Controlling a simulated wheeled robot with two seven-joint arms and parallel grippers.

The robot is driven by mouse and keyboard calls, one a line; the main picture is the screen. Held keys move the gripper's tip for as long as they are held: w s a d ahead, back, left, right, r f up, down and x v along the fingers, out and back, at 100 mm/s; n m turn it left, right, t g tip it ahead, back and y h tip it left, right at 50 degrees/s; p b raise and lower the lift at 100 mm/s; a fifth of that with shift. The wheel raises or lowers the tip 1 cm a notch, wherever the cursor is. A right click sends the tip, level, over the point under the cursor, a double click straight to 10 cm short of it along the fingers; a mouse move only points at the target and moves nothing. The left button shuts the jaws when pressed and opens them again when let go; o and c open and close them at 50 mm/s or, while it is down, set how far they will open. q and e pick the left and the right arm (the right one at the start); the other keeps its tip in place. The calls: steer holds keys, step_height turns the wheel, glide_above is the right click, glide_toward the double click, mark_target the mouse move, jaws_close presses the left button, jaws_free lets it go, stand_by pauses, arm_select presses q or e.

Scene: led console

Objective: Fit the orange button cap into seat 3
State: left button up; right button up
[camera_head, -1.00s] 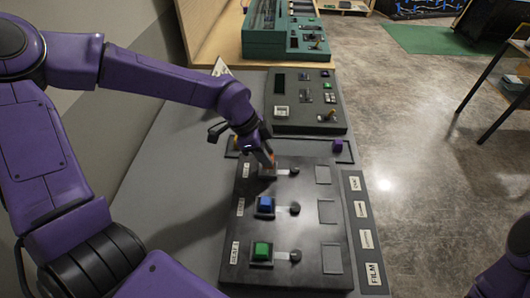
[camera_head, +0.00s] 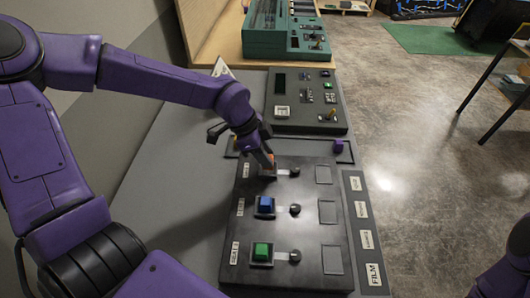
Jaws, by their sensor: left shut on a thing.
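The black console (camera_head: 305,227) has a column of seats on its left side. The green cap (camera_head: 261,252) sits in the nearest seat and the blue cap (camera_head: 265,205) in the middle one. My left gripper (camera_head: 268,163) points down at the far seat, seat 3 (camera_head: 275,173), and is shut on the orange button cap (camera_head: 272,157). Only a small orange patch shows beside the fingers. The fingers hide most of the cap and seat, so I cannot tell whether the cap is seated. My right gripper is not in view; part of my right arm shows at lower right.
A second dark panel (camera_head: 305,100) stands farther back. Dark knobs (camera_head: 295,209) stand right of the seats. The grey table is clear at left.

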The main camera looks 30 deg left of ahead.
arm_select(q)
steer(key=shift+f+b, duration=0.95)
steer(key=shift+f, duration=0.15)
stand_by(0.7)
steer(key=o, duration=1.1)
steer(key=shift+r, duration=0.1)
steer(key=p+v, duration=0.5)
steer(key=v, duration=0.5)
steer(key=shift+a+r, duration=0.2)
steer(key=shift+f, duration=0.1)
